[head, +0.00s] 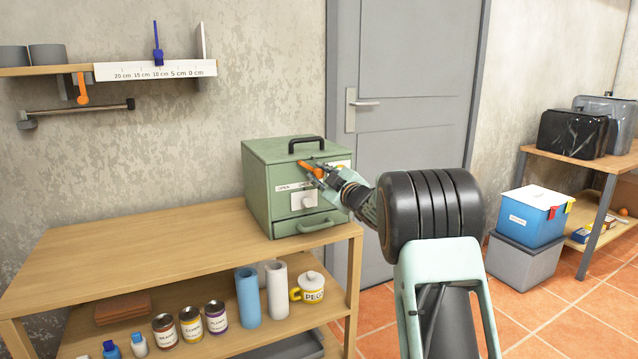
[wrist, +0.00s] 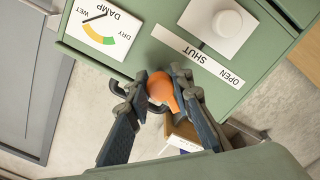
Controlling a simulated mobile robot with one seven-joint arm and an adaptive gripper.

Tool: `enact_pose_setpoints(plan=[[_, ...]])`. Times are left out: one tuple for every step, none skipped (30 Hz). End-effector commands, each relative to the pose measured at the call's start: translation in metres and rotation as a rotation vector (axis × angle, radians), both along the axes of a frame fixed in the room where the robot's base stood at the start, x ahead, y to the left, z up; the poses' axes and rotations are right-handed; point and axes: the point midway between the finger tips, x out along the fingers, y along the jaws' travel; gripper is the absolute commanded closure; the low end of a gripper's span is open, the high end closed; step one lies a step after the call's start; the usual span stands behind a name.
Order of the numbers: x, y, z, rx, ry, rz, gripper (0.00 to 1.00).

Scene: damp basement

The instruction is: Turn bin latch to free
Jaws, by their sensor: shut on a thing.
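A green metal bin (head: 265,185) stands on the right end of the wooden bench, with a black handle on its lid. An orange latch lever (head: 309,168) sits at the top of its front face. My gripper (head: 319,176) reaches it from the right. In the wrist view, my gripper (wrist: 159,82) is shut on the orange lever (wrist: 164,92), one finger on each side of it. Part of the lever and its pivot are hidden by the fingers. Any wording for the lever's own positions cannot be read.
The bin front also carries a white knob (wrist: 219,29) with SHUT and OPEN labels, a damp gauge (wrist: 98,25) and a lower drawer handle (head: 316,224). Cans, rolls and a mug (head: 310,289) are on the lower shelf. The bench top (head: 140,250) left of the bin is clear.

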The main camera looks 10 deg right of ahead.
Motion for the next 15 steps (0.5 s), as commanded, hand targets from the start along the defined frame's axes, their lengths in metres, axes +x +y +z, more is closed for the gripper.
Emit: enact_pose_setpoints(plan=[[0.0000,-0.0005,-0.0042,-0.043,-0.013,-0.001,1.00],[-0.0001,-0.0007,-0.0042,-0.071,-0.022,-0.001,1.00],[-0.0001,-0.0008,-0.0042,-0.106,-0.032,-0.001,1.00],[-0.0001,-0.0008,-0.0040,-0.132,-0.041,-0.001,1.00],[0.0000,-0.0007,-0.0038,-0.159,-0.049,-0.001,1.00],[0.0000,-0.0006,-0.0036,-0.193,-0.060,-0.001,1.00],[0.0000,-0.0005,-0.0034,-0.219,-0.069,-0.001,1.00],[0.0000,-0.0005,-0.0031,-0.244,-0.077,-0.001,1.00],[0.0000,-0.0005,-0.0028,-0.278,-0.087,0.000,1.00],[0.0000,-0.0006,-0.0026,-0.301,-0.095,0.000,1.00],[0.0000,-0.0006,-0.0023,-0.325,-0.103,0.000,1.00],[0.0000,-0.0006,-0.0020,-0.355,-0.112,0.000,1.00],[0.0000,-0.0006,-0.0019,-0.375,-0.119,0.000,1.00],[0.0000,-0.0006,-0.0018,-0.396,-0.126,0.000,1.00],[0.0000,-0.0006,-0.0015,-0.421,-0.134,0.000,1.00]])
